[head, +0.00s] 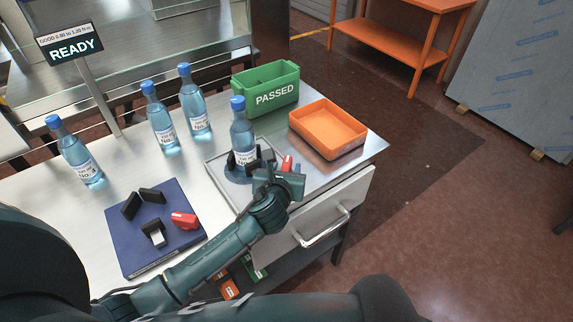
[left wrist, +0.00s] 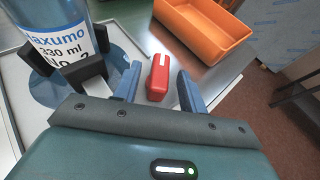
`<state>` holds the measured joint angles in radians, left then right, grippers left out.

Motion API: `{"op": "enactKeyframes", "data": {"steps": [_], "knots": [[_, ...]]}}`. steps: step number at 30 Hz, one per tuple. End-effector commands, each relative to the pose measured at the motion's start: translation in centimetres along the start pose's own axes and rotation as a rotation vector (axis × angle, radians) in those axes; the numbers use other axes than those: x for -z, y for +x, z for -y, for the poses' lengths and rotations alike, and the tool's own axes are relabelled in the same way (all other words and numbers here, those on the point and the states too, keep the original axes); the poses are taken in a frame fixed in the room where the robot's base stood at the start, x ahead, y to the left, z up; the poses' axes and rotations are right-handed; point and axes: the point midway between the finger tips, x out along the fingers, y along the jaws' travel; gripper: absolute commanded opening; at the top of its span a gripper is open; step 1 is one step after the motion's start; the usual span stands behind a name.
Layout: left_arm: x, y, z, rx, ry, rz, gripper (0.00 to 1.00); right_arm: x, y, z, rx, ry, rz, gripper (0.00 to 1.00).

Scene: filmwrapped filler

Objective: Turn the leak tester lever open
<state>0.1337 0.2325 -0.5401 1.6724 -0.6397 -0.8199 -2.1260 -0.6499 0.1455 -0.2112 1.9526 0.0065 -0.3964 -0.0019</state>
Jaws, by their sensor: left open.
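A bottle No. 2 (head: 241,132) with a blue cap stands upright between black jaws on a grey tray (head: 217,172) with a blue disc. In the left wrist view, the bottle (left wrist: 58,42) is cropped at the left. A red lever (left wrist: 157,79) with a white mark is beside the jaws; in the head view the lever (head: 287,162) is partly hidden by my gripper. My left gripper (head: 284,173) is open, its blue fingers (left wrist: 160,86) on either side of the lever with gaps visible. My right gripper is out of view.
A blue plate (head: 150,252) holds black blocks and another red lever (head: 185,220). Several bottles stand behind. A sign (head: 72,48) reads READY. A green PASSED bin (head: 265,92) and an orange tray (head: 327,128) sit toward the table's far right.

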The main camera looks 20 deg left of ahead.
Motion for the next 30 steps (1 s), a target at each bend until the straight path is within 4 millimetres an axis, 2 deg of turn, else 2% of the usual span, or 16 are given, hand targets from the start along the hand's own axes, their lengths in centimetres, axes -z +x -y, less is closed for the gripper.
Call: {"op": "enactKeyframes", "data": {"steps": [6, 17, 30], "knots": [[-0.1, 1.9, 0.0, 0.0, 0.0, 0.001, 0.42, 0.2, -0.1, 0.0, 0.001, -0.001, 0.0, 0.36], [0.0, 2.2, 0.0, 0.0, 0.0, 0.0, 0.41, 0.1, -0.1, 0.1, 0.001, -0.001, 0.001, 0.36], [0.0, 2.2, 0.0, 0.0, 0.0, 0.0, 0.05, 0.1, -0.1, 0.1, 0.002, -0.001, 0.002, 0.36]]}}
